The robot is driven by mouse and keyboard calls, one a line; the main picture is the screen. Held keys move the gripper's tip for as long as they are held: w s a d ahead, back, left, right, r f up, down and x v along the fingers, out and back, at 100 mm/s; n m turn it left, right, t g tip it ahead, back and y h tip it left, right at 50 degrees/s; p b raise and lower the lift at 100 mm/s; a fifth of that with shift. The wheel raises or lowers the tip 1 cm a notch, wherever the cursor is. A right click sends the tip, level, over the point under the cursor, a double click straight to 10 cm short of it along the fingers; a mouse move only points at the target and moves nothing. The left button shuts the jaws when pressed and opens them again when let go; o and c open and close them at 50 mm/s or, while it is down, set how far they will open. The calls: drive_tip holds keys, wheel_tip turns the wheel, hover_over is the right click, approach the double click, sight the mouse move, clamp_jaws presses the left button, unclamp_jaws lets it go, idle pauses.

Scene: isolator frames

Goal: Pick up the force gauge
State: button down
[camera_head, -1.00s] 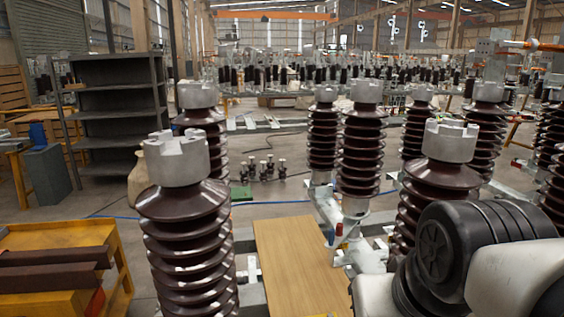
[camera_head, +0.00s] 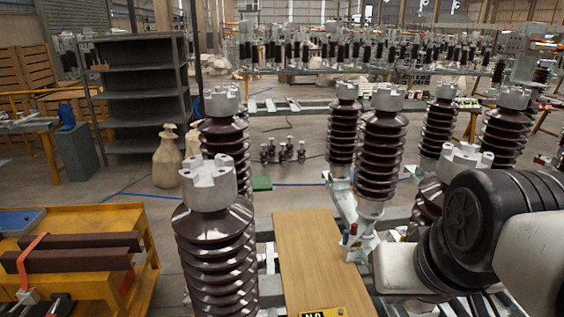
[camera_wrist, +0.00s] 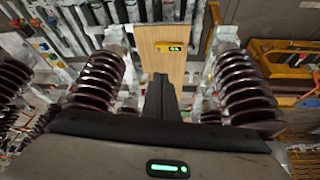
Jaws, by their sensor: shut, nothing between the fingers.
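The force gauge is a small yellow device with a lit green display. In the head view the gauge (camera_head: 325,312) lies at the near end of a wooden board (camera_head: 312,255), cut off by the bottom edge. In the wrist view the gauge (camera_wrist: 168,47) lies whole on the board (camera_wrist: 162,75). My gripper (camera_wrist: 161,76) is shut and empty in the wrist view. Its dark fingers point toward the board, below the gauge in the picture and apart from it. The head view shows my arm at the right but not the fingers.
Tall brown ribbed insulators stand on both sides of the board, one close on its left (camera_head: 215,230) and several to its right (camera_head: 380,150). A yellow cart (camera_head: 145,270) with dark bars is at the lower left. Grey shelves (camera_head: 140,95) stand behind. The board around the gauge looks clear.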

sight(326, 315)
drive_tip(key=c, duration=2.5)
unclamp_jaws()
